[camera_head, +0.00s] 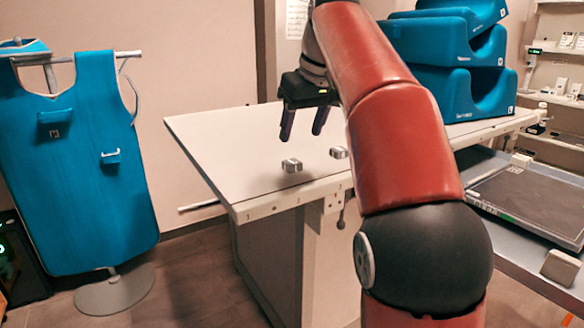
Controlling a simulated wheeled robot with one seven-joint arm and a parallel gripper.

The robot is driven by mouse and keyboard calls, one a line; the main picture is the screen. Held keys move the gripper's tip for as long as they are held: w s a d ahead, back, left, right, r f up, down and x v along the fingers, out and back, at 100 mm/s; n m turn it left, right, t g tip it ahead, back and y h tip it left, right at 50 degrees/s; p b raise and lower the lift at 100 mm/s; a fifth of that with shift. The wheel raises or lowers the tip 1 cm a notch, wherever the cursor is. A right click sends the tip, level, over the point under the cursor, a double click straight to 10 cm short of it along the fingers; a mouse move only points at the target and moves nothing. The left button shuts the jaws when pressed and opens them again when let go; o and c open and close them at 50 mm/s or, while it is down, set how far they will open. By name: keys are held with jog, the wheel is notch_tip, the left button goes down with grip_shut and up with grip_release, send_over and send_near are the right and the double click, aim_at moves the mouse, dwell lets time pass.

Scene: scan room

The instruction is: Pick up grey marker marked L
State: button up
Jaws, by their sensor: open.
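Two small grey blocks, seemingly the markers, lie on the white table (215,140) near its front edge. The left grey block (291,165) is in full view. The right grey block (339,153) lies close beside my red arm. No letter can be read on either, so I cannot tell which is marked L. My gripper (303,136) points down with its two dark fingers apart and nothing between them. It hovers above the table, and in the picture it is above and between the two blocks.
Blue padded cushions (440,92) are stacked at the table's back right. A blue apron (85,170) hangs on a stand at left. A dark flat panel (535,200) lies on a lower surface at right. The table's left part is clear. My arm hides part of the table.

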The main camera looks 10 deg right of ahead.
aim_at(292, 162)
jog(key=b+x, duration=0.2)
jog(key=x, duration=0.5)
jog(key=shift+a+f+b, duration=0.2)
jog(key=shift+f+b, duration=0.15)
jog(key=shift+c, duration=0.5)
jog(key=c, duration=1)
